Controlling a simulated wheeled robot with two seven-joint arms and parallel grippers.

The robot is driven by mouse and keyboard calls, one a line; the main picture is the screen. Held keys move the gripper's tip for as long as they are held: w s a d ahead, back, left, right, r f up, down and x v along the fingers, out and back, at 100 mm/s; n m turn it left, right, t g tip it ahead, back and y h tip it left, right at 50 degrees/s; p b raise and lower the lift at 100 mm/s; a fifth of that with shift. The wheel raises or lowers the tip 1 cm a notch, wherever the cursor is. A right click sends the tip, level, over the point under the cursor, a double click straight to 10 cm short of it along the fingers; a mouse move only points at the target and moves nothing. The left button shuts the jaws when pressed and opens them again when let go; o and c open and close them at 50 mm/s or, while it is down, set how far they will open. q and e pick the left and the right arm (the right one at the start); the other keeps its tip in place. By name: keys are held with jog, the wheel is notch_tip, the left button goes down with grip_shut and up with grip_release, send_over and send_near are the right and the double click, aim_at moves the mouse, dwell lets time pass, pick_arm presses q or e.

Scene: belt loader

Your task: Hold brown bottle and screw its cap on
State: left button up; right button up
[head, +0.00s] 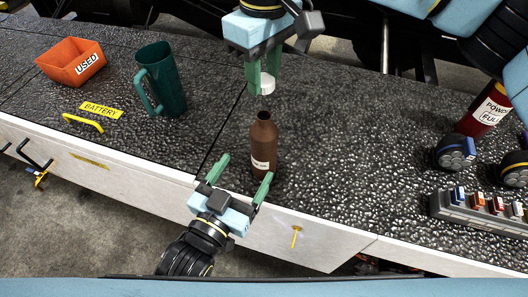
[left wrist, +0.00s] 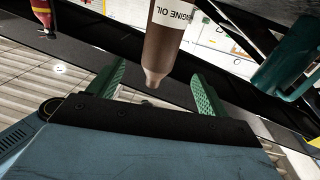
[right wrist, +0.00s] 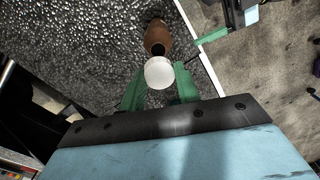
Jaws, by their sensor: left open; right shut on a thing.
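The brown bottle (head: 263,145) stands upright and uncapped on the dark worktop near its front edge. In the left wrist view the bottle (left wrist: 163,45) shows an engine oil label and lies between the open fingers. My left gripper (head: 244,172) is open in front of the bottle, its green fingers to either side and apart from it. My right gripper (head: 267,82) is shut on the white cap (head: 267,84) and holds it above the bottle neck. In the right wrist view the cap (right wrist: 159,72) sits between the fingertips, with the bottle mouth (right wrist: 158,48) just beyond.
A green jug (head: 163,85) and an orange bin (head: 70,62) marked USED stand at the left. A red container (head: 484,112), dark round-ended objects (head: 455,152) and a grey rack (head: 480,211) are at the right. The worktop around the bottle is clear.

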pick_arm(q)
jog(key=x, duration=1.2)
jog(key=c, duration=1.5)
pick_arm(e)
send_over(264, 116)
jog(key=shift+g, duration=0.3)
notch_tip(264, 116, down, 5)
jog(key=shift+r, duration=0.1)
jog(key=shift+f, duration=0.2)
jog(key=shift+f, duration=0.85)
jog(key=shift+f, duration=0.5)
